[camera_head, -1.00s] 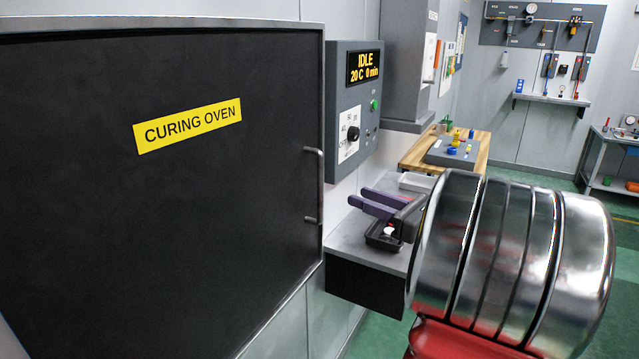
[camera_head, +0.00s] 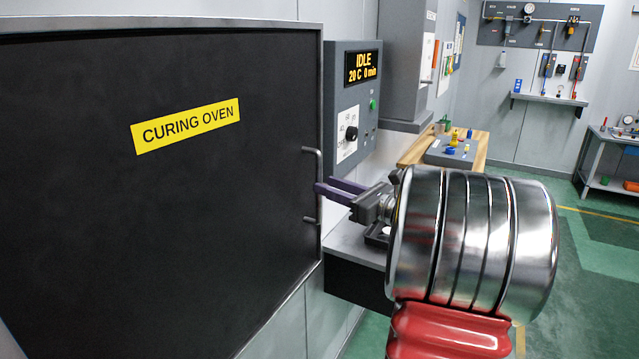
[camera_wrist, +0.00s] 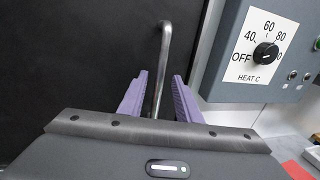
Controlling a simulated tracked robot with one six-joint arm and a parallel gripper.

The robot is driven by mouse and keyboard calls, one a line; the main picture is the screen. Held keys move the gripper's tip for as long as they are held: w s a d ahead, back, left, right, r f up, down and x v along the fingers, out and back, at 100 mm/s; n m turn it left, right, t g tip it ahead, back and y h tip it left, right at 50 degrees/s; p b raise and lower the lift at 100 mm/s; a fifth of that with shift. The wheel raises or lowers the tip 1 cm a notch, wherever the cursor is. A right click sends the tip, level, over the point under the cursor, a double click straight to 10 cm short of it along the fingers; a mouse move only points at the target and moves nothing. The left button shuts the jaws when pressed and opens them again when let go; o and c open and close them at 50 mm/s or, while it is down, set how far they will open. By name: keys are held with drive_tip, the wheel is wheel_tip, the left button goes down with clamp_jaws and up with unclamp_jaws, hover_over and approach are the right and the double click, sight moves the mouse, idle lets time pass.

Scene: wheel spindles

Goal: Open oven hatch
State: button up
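The oven hatch (camera_head: 160,220) is a large black door with a yellow "CURING OVEN" label (camera_head: 186,125), and it looks closed. Its vertical metal bar handle (camera_head: 319,163) is at the door's right edge. My gripper (camera_head: 325,184) has purple fingers and is at the handle. In the wrist view the handle (camera_wrist: 164,52) runs down between the two open fingers of my gripper (camera_wrist: 160,92). A gap shows between the handle and the right finger; the left finger is closer. The lower part of the handle is hidden behind the gripper body.
A control panel (camera_head: 353,88) reading "IDLE 20 C 0 min" is mounted right of the hatch, and its heat knob (camera_wrist: 266,53) is at OFF. A grey shelf (camera_head: 345,247) is below it. A wooden bench (camera_head: 412,153) stands farther back. Green floor (camera_head: 590,260) is free at right.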

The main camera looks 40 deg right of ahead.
drive_tip(key=shift+w+a, duration=0.15)
drive_tip(key=shift+w, duration=0.9)
drive_tip(key=shift+w+a, duration=0.15)
drive_tip(key=shift+w, duration=0.9)
clamp_jaws()
